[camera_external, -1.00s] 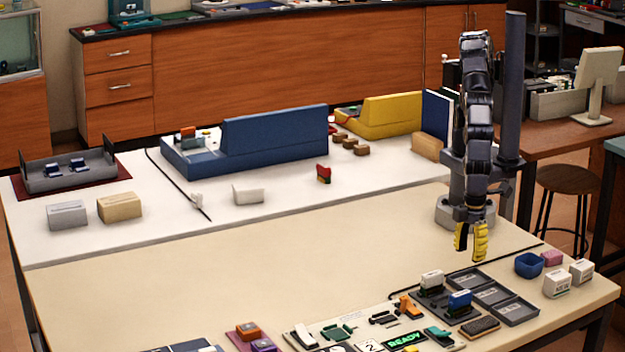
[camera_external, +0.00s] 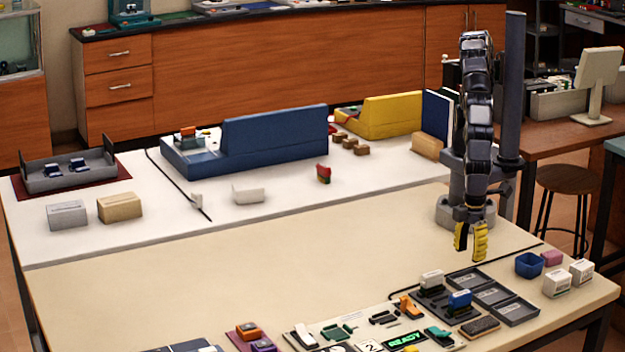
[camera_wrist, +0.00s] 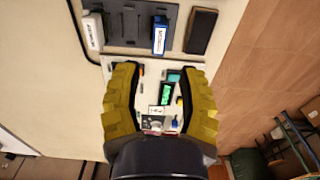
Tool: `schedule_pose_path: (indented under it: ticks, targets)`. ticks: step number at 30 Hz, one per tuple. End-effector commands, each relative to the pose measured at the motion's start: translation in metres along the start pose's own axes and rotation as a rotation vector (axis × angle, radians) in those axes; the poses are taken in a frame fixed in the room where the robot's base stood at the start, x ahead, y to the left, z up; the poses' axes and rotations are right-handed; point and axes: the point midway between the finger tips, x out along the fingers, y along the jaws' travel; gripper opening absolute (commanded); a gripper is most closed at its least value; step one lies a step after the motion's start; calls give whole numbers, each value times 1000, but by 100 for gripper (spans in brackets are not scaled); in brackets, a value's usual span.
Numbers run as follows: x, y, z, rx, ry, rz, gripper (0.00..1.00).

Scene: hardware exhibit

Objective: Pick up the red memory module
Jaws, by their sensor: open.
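A small red upright piece with green and yellow at its base (camera_external: 323,173) stands alone on the white part of the table; it looks like the red memory module, but is too small to be sure. My gripper (camera_external: 470,242) hangs above the right side of the table with yellow fingers apart and nothing between them. It is well to the right of the red piece and nearer the camera. In the wrist view my gripper (camera_wrist: 161,78) is open over the electronics board; the red upright piece is not seen there.
The board with a green READY display (camera_external: 404,341) is at the front. A blue bin (camera_external: 529,265) and white boxes are at right. The middle of the table is clear.

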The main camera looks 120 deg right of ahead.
Motion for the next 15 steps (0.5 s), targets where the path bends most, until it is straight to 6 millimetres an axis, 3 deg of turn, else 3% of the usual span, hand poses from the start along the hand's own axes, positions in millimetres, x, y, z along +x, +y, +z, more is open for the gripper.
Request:
schedule_pose_path:
  ticks: [2, 4, 12, 15]
  targets:
    - [0, 0, 0, 0, 0, 0, 39]
    - [0, 0, 0, 0, 0, 0, 54]
    - [0, 0, 0, 1, 0, 0, 54]
    - [1, 9, -10, 24, 0, 0, 54]
